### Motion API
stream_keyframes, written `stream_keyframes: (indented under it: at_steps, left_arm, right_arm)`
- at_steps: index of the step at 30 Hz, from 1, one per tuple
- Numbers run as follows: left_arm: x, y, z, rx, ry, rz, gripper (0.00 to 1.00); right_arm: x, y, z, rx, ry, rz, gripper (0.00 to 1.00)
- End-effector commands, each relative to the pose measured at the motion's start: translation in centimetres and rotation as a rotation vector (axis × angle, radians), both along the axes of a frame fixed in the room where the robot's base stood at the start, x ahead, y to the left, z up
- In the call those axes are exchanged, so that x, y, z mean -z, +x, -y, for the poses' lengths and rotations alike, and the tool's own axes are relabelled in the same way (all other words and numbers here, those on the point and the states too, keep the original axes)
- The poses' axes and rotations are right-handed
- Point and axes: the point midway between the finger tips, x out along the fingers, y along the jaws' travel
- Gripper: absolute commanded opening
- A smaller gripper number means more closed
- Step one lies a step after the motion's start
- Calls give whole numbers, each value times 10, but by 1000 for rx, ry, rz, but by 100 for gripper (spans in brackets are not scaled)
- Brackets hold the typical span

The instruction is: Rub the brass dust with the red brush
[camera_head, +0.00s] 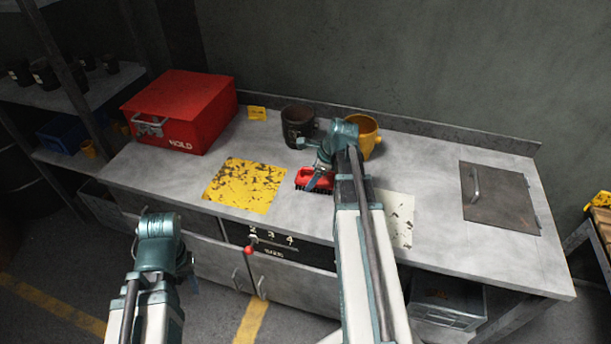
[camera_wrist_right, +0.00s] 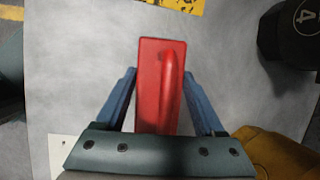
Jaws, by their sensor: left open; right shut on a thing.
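The red brush (camera_head: 314,177) with dark bristles is at the middle of the counter. My right gripper (camera_head: 321,178) is shut on it; in the right wrist view the red brush (camera_wrist_right: 160,85) sits between the two blue fingers (camera_wrist_right: 160,100). Whether its bristles touch the counter I cannot tell. A yellow patch with dark specks, looking like the brass dust (camera_head: 245,186), lies left of the brush, apart from it. Its edge shows at the top of the right wrist view (camera_wrist_right: 178,4). My left gripper (camera_head: 190,272) is open in front of the counter, its fingers mostly hidden.
A red box (camera_head: 182,112) stands at the back left. A dark can (camera_head: 298,126) and a yellow mug (camera_head: 364,134) stand behind the brush. A pale speckled sheet (camera_head: 400,216) lies right of my right arm. A metal plate with a handle (camera_head: 500,197) lies far right.

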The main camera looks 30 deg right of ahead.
Motion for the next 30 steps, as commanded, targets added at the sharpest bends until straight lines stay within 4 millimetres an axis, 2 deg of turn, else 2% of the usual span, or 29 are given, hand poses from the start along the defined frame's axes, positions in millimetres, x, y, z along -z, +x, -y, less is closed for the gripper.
stream_keyframes:
  at_steps: [13,30]
  left_arm:
    - [-6,0,0,0,0,0,50]
    - [-59,0,0,0,0,0,50]
  right_arm:
    - [-6,-2,1,0,1,1,19]
    - [-59,-2,1,0,1,1,19]
